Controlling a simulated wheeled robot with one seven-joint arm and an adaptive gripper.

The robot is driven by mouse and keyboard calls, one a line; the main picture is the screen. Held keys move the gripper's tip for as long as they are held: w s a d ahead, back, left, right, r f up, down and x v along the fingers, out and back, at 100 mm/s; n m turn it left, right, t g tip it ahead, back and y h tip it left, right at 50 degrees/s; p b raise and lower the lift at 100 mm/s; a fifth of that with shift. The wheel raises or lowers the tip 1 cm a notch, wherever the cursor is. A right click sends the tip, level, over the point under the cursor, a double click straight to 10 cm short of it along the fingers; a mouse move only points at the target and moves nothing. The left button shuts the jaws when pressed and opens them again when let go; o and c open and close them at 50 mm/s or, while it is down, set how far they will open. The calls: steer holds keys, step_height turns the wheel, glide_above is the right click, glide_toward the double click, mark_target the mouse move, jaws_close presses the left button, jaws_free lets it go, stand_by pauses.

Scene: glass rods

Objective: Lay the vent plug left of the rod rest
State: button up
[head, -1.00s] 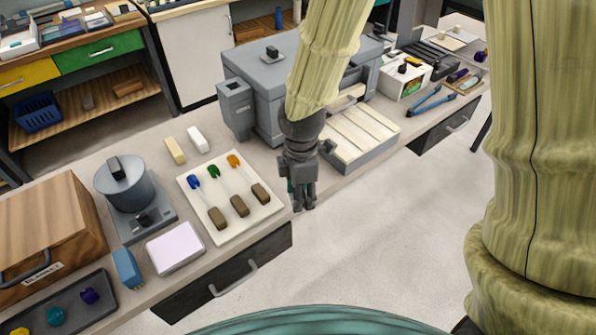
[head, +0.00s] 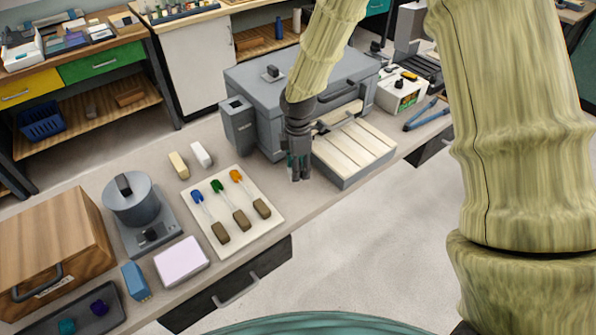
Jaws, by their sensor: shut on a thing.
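My gripper (head: 299,177) points down just left of the pale grooved slab (head: 352,141) in front of the grey kiln-like box. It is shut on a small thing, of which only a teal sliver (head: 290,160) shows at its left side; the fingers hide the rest. This may be the vent plug, but I cannot tell its shape. The grooved slab may be the rod rest; a cream board (head: 268,232) to the left bears rods with blue, green and orange tips and brown blocks. I cannot tell whether the fingertips or the held thing touch the bench.
The grey box (head: 295,80) stands close behind my gripper. A pale block (head: 178,165) and a white block (head: 201,155) lie behind the board. A lilac pad (head: 182,262) and a grey pot (head: 132,200) stand left. Bare bench shows between board and slab.

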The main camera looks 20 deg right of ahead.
steer(key=shift+f+p, duration=0.75)
steer(key=shift+f, duration=1)
steer(key=o, duration=1)
steer(key=shift+f, duration=0.15)
steer(key=shift+o, duration=0.2)
steer(key=shift+r+b, duration=1.75)
steer(key=shift+r, duration=4.45)
